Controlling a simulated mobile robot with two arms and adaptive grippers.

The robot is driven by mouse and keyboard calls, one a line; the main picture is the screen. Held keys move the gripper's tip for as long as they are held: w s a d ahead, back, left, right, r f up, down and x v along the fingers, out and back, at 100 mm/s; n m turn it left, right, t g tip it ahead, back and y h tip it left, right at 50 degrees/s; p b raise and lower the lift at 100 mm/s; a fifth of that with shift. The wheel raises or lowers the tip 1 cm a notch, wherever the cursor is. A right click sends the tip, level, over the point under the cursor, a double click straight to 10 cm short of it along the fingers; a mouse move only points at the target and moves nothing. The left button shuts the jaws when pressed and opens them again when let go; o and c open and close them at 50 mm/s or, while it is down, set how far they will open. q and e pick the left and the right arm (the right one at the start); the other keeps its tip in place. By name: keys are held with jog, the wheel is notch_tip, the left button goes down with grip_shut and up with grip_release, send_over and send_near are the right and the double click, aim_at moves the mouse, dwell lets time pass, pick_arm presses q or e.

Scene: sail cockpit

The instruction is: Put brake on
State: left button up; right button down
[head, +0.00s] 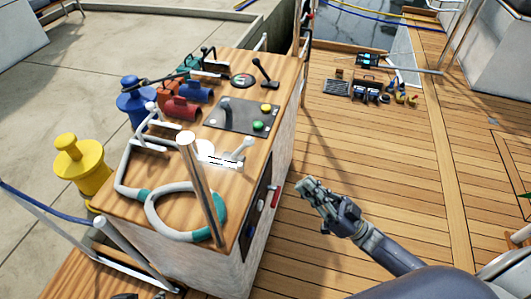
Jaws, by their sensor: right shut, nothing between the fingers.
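A wooden-topped console (275,90) with light sides stands left of centre. Its top carries a black lever (264,72) at the back right, a dark panel (232,117) with a green and a yellow button, and a pale grey lever (238,152) near the right edge. A small red handle (276,196) is on its right side face. I cannot tell which of these is the brake. My right gripper (306,186) is shut and empty, right of the console and apart from it near the red handle. My left gripper is not in view.
Red and blue cylinders and a coiled hose (165,232) crowd the console top. A metal post (202,190) rises at its front. Blue and yellow bollards (72,162) stand left. Small gear (368,88) lies on the far deck. The deck right of the console is mostly clear.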

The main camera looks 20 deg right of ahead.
send_near(251, 138)
jog(key=x, duration=0.5)
jog(key=shift+w+a+r, duration=0.1)
jog(key=shift+a+r, duration=0.05)
pick_arm(q)
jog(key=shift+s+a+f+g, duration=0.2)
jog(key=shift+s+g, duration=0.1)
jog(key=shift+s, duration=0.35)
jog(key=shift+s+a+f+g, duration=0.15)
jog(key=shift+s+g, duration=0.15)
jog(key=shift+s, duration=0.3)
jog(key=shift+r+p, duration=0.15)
jog(key=shift+p, duration=0.2)
